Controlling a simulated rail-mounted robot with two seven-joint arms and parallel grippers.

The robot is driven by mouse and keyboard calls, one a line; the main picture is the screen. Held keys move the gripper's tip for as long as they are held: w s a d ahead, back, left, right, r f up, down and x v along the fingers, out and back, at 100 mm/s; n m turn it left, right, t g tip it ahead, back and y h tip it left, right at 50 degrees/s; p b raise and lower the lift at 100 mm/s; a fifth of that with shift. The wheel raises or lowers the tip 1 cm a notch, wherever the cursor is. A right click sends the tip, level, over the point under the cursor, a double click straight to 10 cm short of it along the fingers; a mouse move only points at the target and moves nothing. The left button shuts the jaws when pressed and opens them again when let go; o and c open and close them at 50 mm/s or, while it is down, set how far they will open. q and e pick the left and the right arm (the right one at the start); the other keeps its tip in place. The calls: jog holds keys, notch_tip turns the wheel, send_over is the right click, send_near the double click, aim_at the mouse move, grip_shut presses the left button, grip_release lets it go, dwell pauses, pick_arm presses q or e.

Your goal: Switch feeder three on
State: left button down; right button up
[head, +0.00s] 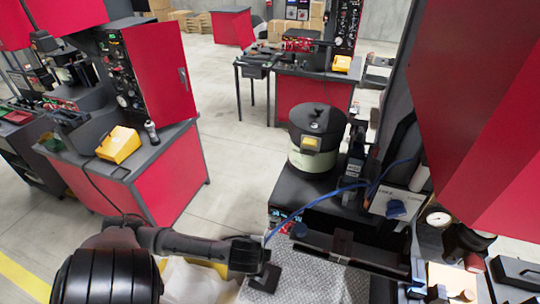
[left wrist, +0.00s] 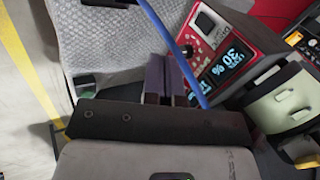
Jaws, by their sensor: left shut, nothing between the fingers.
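A red controller box (left wrist: 245,38) shows at the upper right of the left wrist view. In the head view the controller (head: 284,222) is small, at the front of the black bench below the bowl feeder (head: 315,145). I cannot read a feeder number or make out the switch's state. My left gripper (head: 266,277) is shut and empty, in front of the bench. Its fingers (left wrist: 168,66) point toward the controller, left of its face. My right gripper is out of view.
A blue cable (head: 320,199) runs across the bench and crosses before the controller face in the left wrist view. A bubble-wrap-like sheet (head: 325,278) lies below. A red cabinet door (head: 485,120) hangs at the right. Open floor (head: 235,170) lies left of the bench.

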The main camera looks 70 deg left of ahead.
pick_arm(q)
jog(key=w+a+r+y, duration=0.1)
jog(key=w+a+r, duration=0.3)
jog(key=a+r, duration=0.2)
jog(key=w+a+r+g+y, duration=0.1)
jog(key=w+a+r+y, duration=0.1)
jog(key=a+r, duration=0.4)
jog(key=w+a+r+g+y, duration=0.1)
jog(key=w+a+r, duration=0.4)
jog(key=a, duration=0.3)
jog(key=shift+w+a+r+n+y, duration=0.2)
jog(key=shift+w+r+n+y, duration=0.15)
jog(key=shift+r, duration=0.5)
